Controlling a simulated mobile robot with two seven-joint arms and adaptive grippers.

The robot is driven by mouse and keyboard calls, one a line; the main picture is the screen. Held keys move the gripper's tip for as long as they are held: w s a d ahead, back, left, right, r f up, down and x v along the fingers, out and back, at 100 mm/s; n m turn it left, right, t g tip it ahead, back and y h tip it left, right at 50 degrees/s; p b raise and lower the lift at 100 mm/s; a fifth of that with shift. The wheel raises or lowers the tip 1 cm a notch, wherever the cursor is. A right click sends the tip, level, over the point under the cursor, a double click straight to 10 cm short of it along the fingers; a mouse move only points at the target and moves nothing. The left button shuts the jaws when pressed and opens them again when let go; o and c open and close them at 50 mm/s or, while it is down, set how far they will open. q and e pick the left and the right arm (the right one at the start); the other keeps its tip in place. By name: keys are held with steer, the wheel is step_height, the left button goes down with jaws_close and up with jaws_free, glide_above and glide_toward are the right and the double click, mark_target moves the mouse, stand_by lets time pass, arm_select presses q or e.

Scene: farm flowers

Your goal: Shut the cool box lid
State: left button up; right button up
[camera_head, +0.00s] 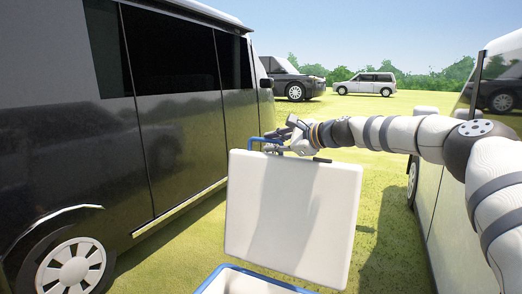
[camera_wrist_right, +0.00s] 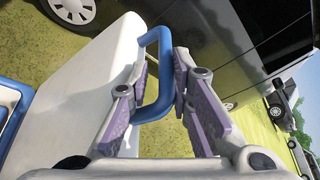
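The white cool box lid (camera_head: 290,215) stands raised, almost upright, in the middle of the head view, above the blue-rimmed cool box (camera_head: 240,278), which is mostly cut off at the bottom. A blue handle (camera_head: 256,141) sticks out from the lid's upper left edge. My right gripper (camera_head: 276,146) is at this edge. In the right wrist view the blue handle (camera_wrist_right: 165,65) passes between the two purple-padded fingers of the right gripper (camera_wrist_right: 164,72), one inside its loop and one outside, and they look closed on its bar. My left gripper is not in view.
A dark van (camera_head: 165,110) stands close on the left. Another vehicle (camera_head: 440,195) stands close on the right, behind my right arm. Grass (camera_head: 190,240) is open between the van and the box. More cars (camera_head: 365,84) stand far back.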

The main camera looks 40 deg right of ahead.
steer(key=shift+x, duration=0.85)
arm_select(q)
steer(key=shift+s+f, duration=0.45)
arm_select(e)
steer(key=shift+w+a+r, duration=0.1)
steer(key=shift+w+r, duration=0.05)
steer(key=shift+r, duration=0.3)
jaws_close()
